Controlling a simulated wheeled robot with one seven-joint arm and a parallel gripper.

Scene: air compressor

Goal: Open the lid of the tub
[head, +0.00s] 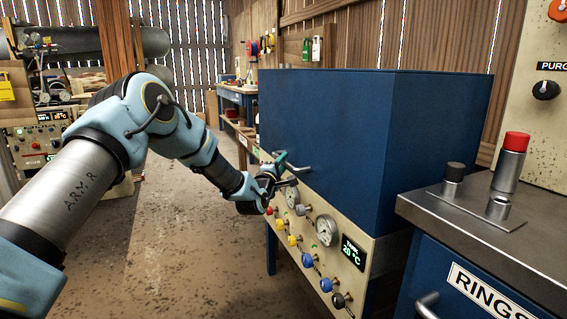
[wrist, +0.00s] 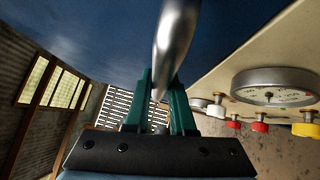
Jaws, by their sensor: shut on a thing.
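The tub is a big blue box (head: 330,120) on a cream front panel, in the middle of the head view. I cannot make out a separate lid edge or any gap. A bent metal handle (head: 299,169) sticks out low on its blue front. My gripper (head: 280,164) is at this handle with its green fingers. In the wrist view the handle is a shiny bar (wrist: 176,40) that runs down between the green fingers of my gripper (wrist: 161,88). The fingers are shut on it and hide part of it.
Below the handle, the cream panel has gauges (head: 326,230), coloured knobs (head: 307,260) and a temperature display (head: 353,252). A metal-topped blue cabinet (head: 480,228) with a red-capped cylinder (head: 512,162) stands close on the right. The floor (head: 185,240) to the left is clear.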

